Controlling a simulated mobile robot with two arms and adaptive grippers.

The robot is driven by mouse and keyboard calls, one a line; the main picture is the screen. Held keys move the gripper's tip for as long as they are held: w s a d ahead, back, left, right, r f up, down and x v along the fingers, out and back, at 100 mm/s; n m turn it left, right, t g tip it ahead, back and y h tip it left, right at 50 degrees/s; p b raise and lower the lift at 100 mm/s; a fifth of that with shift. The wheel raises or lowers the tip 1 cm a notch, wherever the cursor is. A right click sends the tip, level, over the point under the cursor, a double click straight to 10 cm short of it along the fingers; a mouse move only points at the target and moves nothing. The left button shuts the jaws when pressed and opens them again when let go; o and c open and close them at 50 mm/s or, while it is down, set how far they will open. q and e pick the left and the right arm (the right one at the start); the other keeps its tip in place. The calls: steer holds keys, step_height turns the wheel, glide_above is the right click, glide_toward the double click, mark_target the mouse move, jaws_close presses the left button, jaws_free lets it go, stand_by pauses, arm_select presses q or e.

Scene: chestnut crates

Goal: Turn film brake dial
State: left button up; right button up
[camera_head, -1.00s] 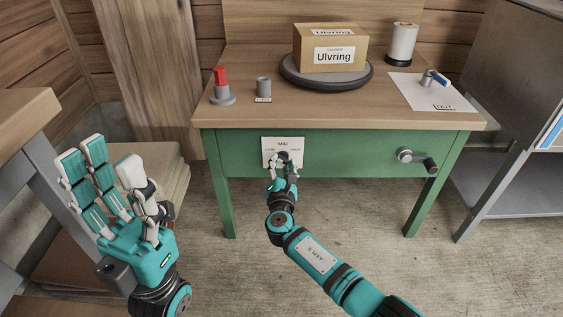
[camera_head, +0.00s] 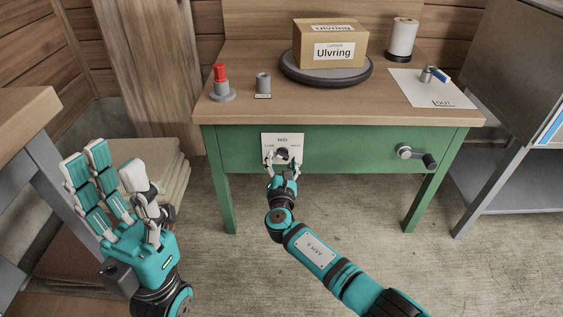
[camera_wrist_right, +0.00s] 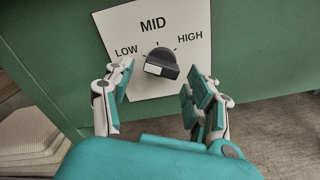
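The film brake dial is a black knob (camera_wrist_right: 163,62) on a white plate (camera_wrist_right: 190,20) marked LOW, MID and HIGH. The knob has a pale patch at its lower left end. In the head view the plate (camera_head: 296,140) sits on the green front of the table, with the knob (camera_head: 282,153) partly hidden. In the head view my right gripper (camera_head: 281,161) is just in front of the plate. My left gripper (camera_head: 108,172) is open and empty, away at the left.
A crank handle (camera_head: 417,155) sticks out of the table front at right. On the table top (camera_head: 225,115) are a red-topped post (camera_head: 220,82), a grey cylinder (camera_head: 263,83), an Ulvring box (camera_head: 331,44) on a dark turntable (camera_head: 300,74), and a white roll (camera_head: 402,40).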

steer(key=s, duration=1.2)
stand_by(0.6)
